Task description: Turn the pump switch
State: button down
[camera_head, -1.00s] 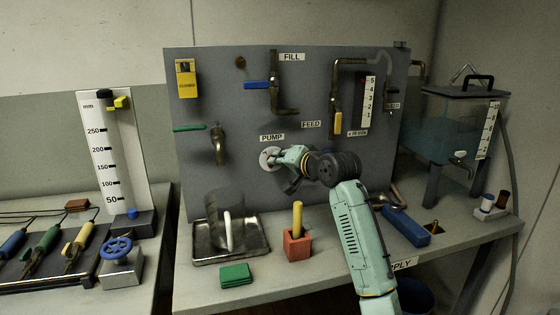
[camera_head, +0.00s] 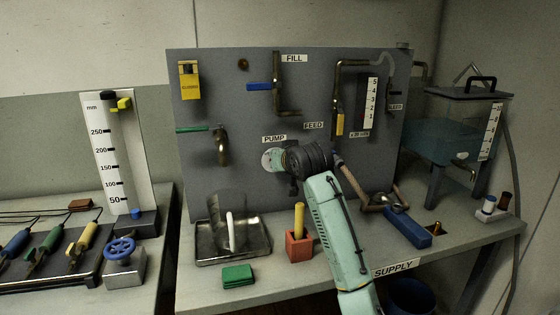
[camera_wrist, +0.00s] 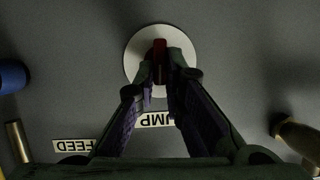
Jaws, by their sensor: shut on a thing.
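The pump switch shows in the wrist view as a red handle (camera_wrist: 160,45) on a round white plate (camera_wrist: 135,58). My gripper (camera_wrist: 160,70) is shut on the red handle, with a fingertip on each side of it. The handle appears in line with the fingers in that view. In the head view my gripper (camera_head: 279,160) is at the grey panel, under the PUMP label (camera_head: 274,139). The white plate (camera_head: 267,158) partly shows there. My wrist hides the handle and most of the fingers.
The grey panel (camera_head: 225,85) carries a blue-handled FILL valve (camera_head: 260,87), a green-handled tap (camera_head: 221,150) and a yellow-handled valve (camera_head: 340,124).

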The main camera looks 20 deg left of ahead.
jog(key=shift+s+a+f+n+t+h+b, duration=0.15)
jog(key=shift+n+t+h+b, duration=0.35)
jog(key=shift+n, duration=0.65)
jog(key=shift+s+a+f+n+t+h+b, duration=0.1)
jog(key=shift+a+n+t+h+b, duration=0.1)
jog(key=shift+n+t+h+b, duration=0.65)
jog(key=shift+s+a+f+n+t+h+b, duration=0.1)
jog(key=shift+a+n+t+h, duration=0.2)
jog(key=shift+n, duration=1.1)
jog(key=shift+d+r, duration=0.1)
jog(key=c, duration=1.7)
grip_release()
jog(key=shift+s, duration=0.1)
jog(key=v, duration=1.2)
